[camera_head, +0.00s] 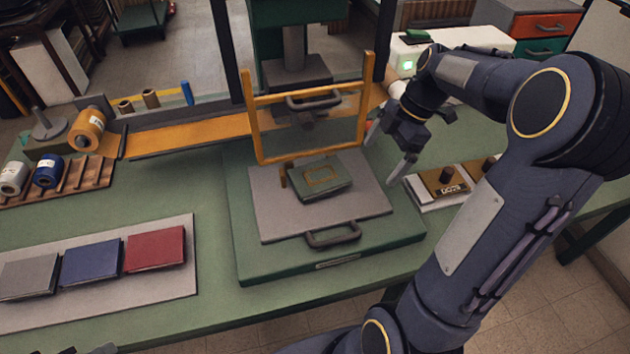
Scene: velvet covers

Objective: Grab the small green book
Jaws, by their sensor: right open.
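The small green book (322,179) lies flat on the grey plate (285,222) of the press, with a gold frame mark on its cover. My right gripper (386,157) is open, to the right of the book and a little above the plate, apart from the book. Its fingers point down and left, one on each side of a gap with nothing between them.
A yellow guard frame (256,120) stands behind the book, under the press head. Grey, blue (91,263) and red (155,250) covers lie on a board at left. Spools (87,129) stand at the back left. A block with digits (443,184) sits at right.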

